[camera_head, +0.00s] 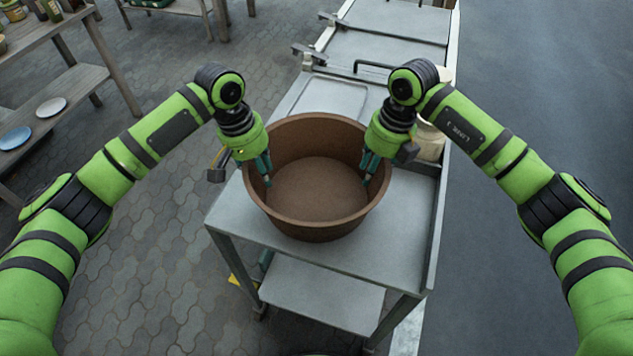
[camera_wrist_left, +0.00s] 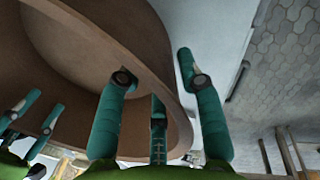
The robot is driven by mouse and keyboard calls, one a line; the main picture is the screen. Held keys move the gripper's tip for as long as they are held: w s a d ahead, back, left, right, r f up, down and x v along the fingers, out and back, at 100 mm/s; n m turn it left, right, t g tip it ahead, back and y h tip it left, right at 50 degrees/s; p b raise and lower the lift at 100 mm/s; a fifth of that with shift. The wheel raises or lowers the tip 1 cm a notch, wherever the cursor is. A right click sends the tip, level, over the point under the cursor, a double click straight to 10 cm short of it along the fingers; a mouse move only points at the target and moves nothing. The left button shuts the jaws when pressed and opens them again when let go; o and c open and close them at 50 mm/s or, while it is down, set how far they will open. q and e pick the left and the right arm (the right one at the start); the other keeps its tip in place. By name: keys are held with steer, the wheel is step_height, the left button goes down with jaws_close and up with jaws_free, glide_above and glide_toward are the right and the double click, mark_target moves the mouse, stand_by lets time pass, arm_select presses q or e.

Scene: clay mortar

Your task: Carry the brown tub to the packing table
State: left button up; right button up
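The brown tub (camera_head: 318,226) is a wide round bowl, empty inside, standing upright on a grey metal table (camera_head: 395,215). My left gripper (camera_head: 266,172) is at the tub's left rim, pointing down. In the left wrist view its teal fingers (camera_wrist_left: 155,72) are spread on both sides of the tub's rim (camera_wrist_left: 165,85), with a gap showing on the outer side. My right gripper (camera_head: 367,170) is at the opposite right rim with fingers inside the tub. Its outer side is hidden, so its grip is unclear.
Further grey work surfaces (camera_head: 385,48) with a raised handle continue behind the tub. A pale container (camera_head: 430,142) stands behind my right gripper. A wooden shelf (camera_head: 75,90) with plates is at the left. Paved floor (camera_head: 150,260) lies clear between.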

arm_select(q)
steer(key=shift+d+f, duration=0.15)
steer(key=shift+f, duration=0.3)
arm_select(e)
steer(key=shift+f, duration=0.45)
arm_select(q)
steer(key=shift+c, duration=0.4)
arm_select(e)
steer(key=shift+c, duration=0.4)
arm_select(q)
jaws_close()
arm_select(e)
jaws_close()
arm_select(q)
steer(key=shift+r, duration=0.1)
arm_select(e)
steer(key=shift+r, duration=0.1)
